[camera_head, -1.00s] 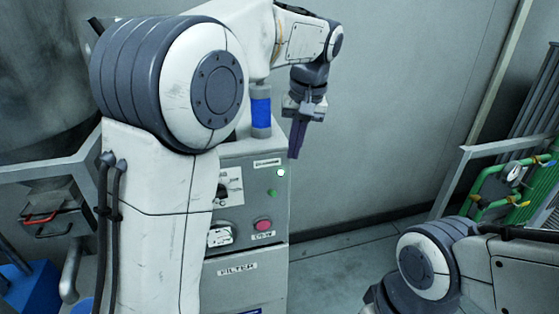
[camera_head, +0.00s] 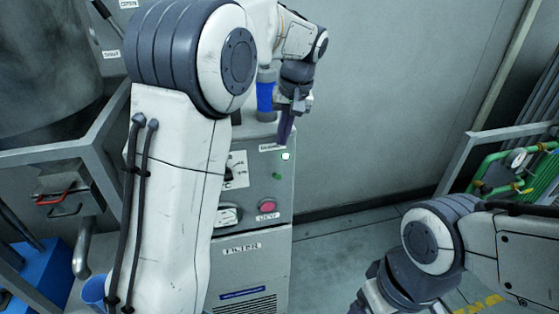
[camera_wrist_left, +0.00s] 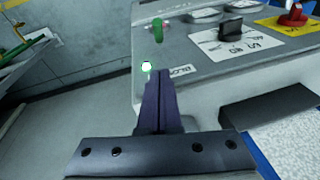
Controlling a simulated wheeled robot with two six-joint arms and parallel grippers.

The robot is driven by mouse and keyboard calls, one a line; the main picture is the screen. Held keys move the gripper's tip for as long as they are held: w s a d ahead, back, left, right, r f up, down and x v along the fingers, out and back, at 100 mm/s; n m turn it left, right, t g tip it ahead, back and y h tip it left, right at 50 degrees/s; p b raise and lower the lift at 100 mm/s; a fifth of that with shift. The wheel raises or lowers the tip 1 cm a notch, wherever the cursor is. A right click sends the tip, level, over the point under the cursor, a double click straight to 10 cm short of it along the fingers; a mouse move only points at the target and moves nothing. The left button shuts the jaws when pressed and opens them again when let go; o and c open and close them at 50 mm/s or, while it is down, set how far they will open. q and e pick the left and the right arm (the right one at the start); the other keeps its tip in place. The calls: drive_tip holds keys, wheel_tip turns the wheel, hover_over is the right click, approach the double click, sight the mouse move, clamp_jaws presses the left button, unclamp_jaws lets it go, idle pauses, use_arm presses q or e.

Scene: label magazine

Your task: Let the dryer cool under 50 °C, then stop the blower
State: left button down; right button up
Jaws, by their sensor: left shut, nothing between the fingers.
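The grey dryer cabinet (camera_head: 245,185) stands behind my left arm. Its panel carries a bright white-green light (camera_head: 286,156), a small green part (camera_head: 277,175), a pink-red button (camera_head: 267,206), a dial plate (camera_head: 238,170) and a gauge (camera_head: 228,215) whose reading is too small to tell. My left gripper (camera_head: 284,140) is shut and empty, its dark fingertips just above the bright light. In the left wrist view the fingertips (camera_wrist_left: 157,76) point at the light (camera_wrist_left: 147,67), beside a label (camera_wrist_left: 182,70); I cannot tell if they touch. My right gripper is out of view.
A blue cylinder (camera_head: 266,95) stands behind the left wrist. A large grey drum (camera_head: 50,75) and grey frame are at the left, with a blue box (camera_head: 42,275) below. A green rack (camera_head: 515,172) is at the right. Floor between is clear.

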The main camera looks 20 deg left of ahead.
sight(279, 156)
use_arm(q)
drive_tip(key=f, duration=0.2)
drive_tip(key=s+f+p, duration=0.1)
drive_tip(key=f, duration=0.2)
drive_tip(key=shift+s+a+f, duration=0.15)
drive_tip(key=shift+a, duration=0.05)
drive_tip(key=shift+s+d+f, duration=0.15)
drive_tip(key=shift+s+f, duration=0.25)
drive_tip(key=shift+f, duration=0.25)
drive_tip(key=shift+f, duration=0.1)
